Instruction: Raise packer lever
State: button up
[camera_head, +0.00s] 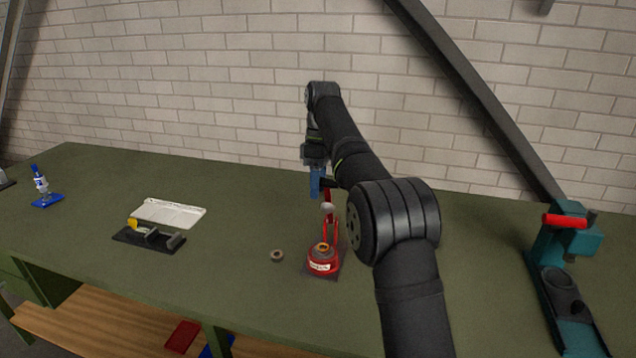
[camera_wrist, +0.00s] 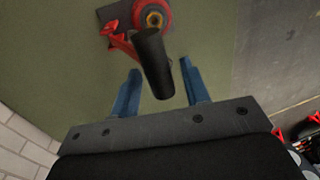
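The packer is a red device with a round red base (camera_head: 322,263) on a dark plate, near the middle of the bench in the head view. Its red lever arm (camera_head: 330,226) rises behind the base towards my gripper (camera_head: 317,182). In the wrist view, the red base (camera_wrist: 152,14) shows at the top. A black lever handle (camera_wrist: 154,65) extends from it between the two blue fingers of my gripper (camera_wrist: 160,66). The fingers are open, with a gap on either side of the handle. My arm hides part of the area right of the lever in the head view.
A small ring (camera_head: 277,256) lies left of the packer. A black fixture (camera_head: 150,238) and a white tray (camera_head: 168,214) are farther left, with a blue-based item (camera_head: 46,193) beyond. A teal machine (camera_head: 566,260) stands at the right. Green bench top (camera_head: 235,210) is clear between.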

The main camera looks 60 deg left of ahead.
dwell(0.4)
jog(key=shift+s+d, duration=0.1)
jog(key=shift+s, duration=0.05)
jog(key=s+d+f, duration=0.4)
jog(key=f, duration=0.2)
jog(key=s+d+f, duration=0.3)
jog(key=f, duration=0.4)
notch_tip(320, 180, up, 17)
jog(key=w+a, duration=0.2)
jog(key=w+d+m+y, duration=0.1)
jog(key=w+d+m, duration=0.6)
jog(key=w+d, duration=0.4)
jog(key=w+d+r+m+t+y, duration=0.1)
jog(key=w+d+m, duration=0.5)
jog(key=w+d, duration=0.5)
jog(key=w, duration=0.4)
jog(key=shift+w+m+t+y, duration=0.3)
jog(key=shift+w+m+y, duration=0.05)
jog(key=shift+m+y, duration=0.05)
